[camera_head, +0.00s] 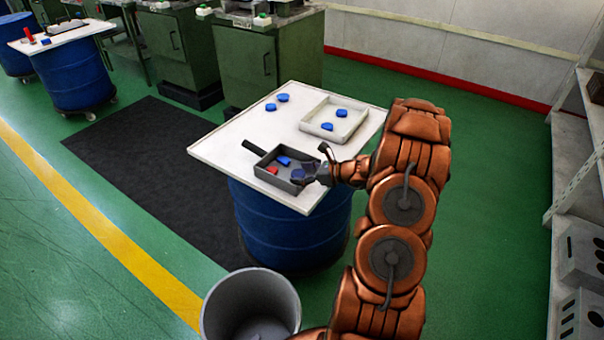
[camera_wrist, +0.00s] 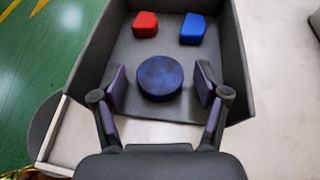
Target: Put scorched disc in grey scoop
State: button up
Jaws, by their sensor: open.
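The grey scoop (camera_head: 262,161) lies on the white table top, its handle pointing to the back left. In the wrist view its walls (camera_wrist: 236,60) surround a dark, mottled blue disc, the scorched disc (camera_wrist: 160,77). The disc rests on the scoop floor near the open end. My gripper (camera_wrist: 160,88) is open, with one finger on each side of the disc and a small gap to each. In the head view my gripper (camera_head: 312,173) reaches the scoop's right end. A red piece (camera_wrist: 145,24) and a blue piece (camera_wrist: 192,29) lie deeper in the scoop.
A white tray (camera_head: 357,122) with blue pieces stands behind the scoop. Two blue pieces (camera_head: 283,97) lie loose on the white table top (camera_head: 232,135), which sits on a blue drum (camera_head: 290,238). A grey bin (camera_head: 250,300) stands on the floor in front.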

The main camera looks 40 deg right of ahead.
jog(key=b+v, duration=0.2)
jog(key=v, duration=1)
jog(key=w+a+r+n+g+y, duration=0.1)
jog(key=a+r+n+g, duration=0.15)
jog(key=a, duration=0.45)
jog(key=a+r+n+g+y, duration=0.2)
jog(key=a+r+n, duration=0.15)
jog(key=a, duration=0.45)
jog(key=s+a+r+n+g, duration=0.25)
jog(key=a+n, duration=0.25)
jog(key=a, duration=0.3)
jog(key=s+a+r+n+g, duration=0.1)
jog(key=s+a+n+g, duration=0.25)
jog(key=a, duration=0.35)
jog(key=s+a+r+n+g+h, duration=0.1)
jog(key=s+a+n+g+h, duration=0.1)
jog(key=s+a+n, duration=0.4)
jog(key=s+a+r+n+g+h, duration=0.1)
jog(key=s+a+r+n+h, duration=0.15)
jog(key=s, duration=0.55)
jog(key=s+d+n+h, duration=0.4)
jog(key=s+n, duration=0.3)
jog(key=s, duration=0.3)
jog(key=shift+h, duration=0.45)
jog(key=shift+s+r, duration=0.1)
jog(key=shift+s, duration=0.05)
